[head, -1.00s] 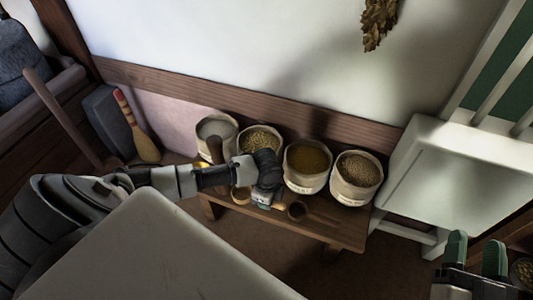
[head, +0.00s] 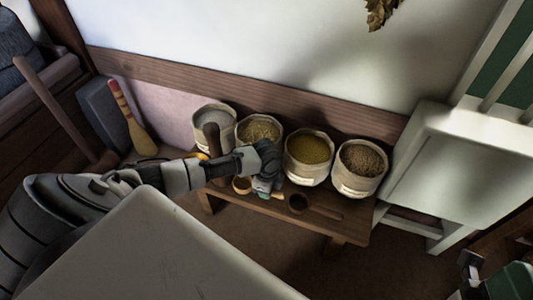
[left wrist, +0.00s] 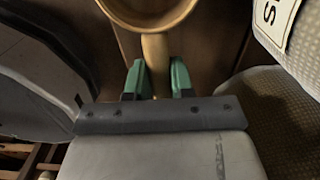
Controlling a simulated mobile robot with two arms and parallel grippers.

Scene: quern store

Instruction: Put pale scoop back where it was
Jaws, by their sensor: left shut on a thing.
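In the left wrist view, the green fingertips of my left gripper (left wrist: 157,80) are shut on the handle of the pale scoop (left wrist: 156,52), and the bowl points away at the top edge. The scoop is over the brown bench (head: 335,228); I cannot tell if it touches it. My right gripper (head: 492,272) is at the lower right, partly cut off, with its fingers apart and empty, away from the bench.
Several cloth sacks stand along the back of the bench, including a yellow-filled one (head: 309,148) and a brown-grained one (head: 360,160). A white chair (head: 440,160) stands right. A brush (head: 138,135) leans left.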

